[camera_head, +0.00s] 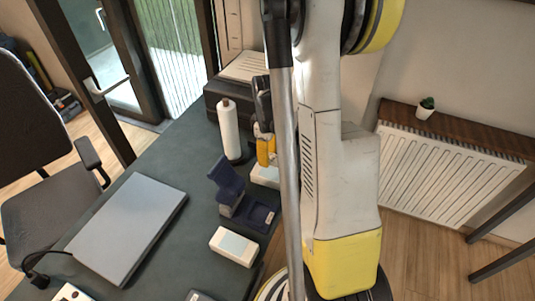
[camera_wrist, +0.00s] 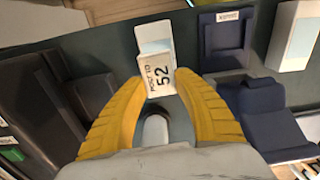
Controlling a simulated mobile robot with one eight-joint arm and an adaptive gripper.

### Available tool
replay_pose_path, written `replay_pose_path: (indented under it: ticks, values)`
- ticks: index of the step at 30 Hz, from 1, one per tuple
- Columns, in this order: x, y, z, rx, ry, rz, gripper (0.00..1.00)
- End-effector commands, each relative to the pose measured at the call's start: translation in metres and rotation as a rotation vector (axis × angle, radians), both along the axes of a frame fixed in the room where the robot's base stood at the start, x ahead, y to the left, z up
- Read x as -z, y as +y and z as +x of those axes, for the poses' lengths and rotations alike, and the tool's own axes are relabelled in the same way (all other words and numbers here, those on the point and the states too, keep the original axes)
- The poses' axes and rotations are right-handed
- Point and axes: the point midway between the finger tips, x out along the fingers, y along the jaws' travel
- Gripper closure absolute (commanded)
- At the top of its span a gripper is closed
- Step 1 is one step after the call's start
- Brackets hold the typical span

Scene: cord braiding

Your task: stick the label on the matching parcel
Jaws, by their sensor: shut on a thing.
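My gripper (camera_wrist: 160,82) has yellow fingers shut on a small white label (camera_wrist: 158,78), which reads "POST TO 52" sideways in the wrist view. In the head view my gripper (camera_head: 265,150) is over the table, just above a white parcel (camera_head: 265,176), partly hidden by my arm. The same parcel (camera_wrist: 154,36) lies behind the label in the wrist view; I cannot tell whether the label touches it.
A dark blue stand (camera_head: 228,184) is left of my gripper; the wrist view shows a small printed tag (camera_wrist: 228,15) on a dark blue part. A closed laptop (camera_head: 128,228) lies on the dark table.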

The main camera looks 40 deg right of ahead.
Motion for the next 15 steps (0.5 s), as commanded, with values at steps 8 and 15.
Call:
replay_pose_path:
  ticks: [8, 15]
  values:
    - [0.024, 0.0, 0.0, -0.002, 0.0, 0.0, 0.76]
    - [0.045, 0.0, 0.0, -0.002, 0.0, 0.0, 0.76]
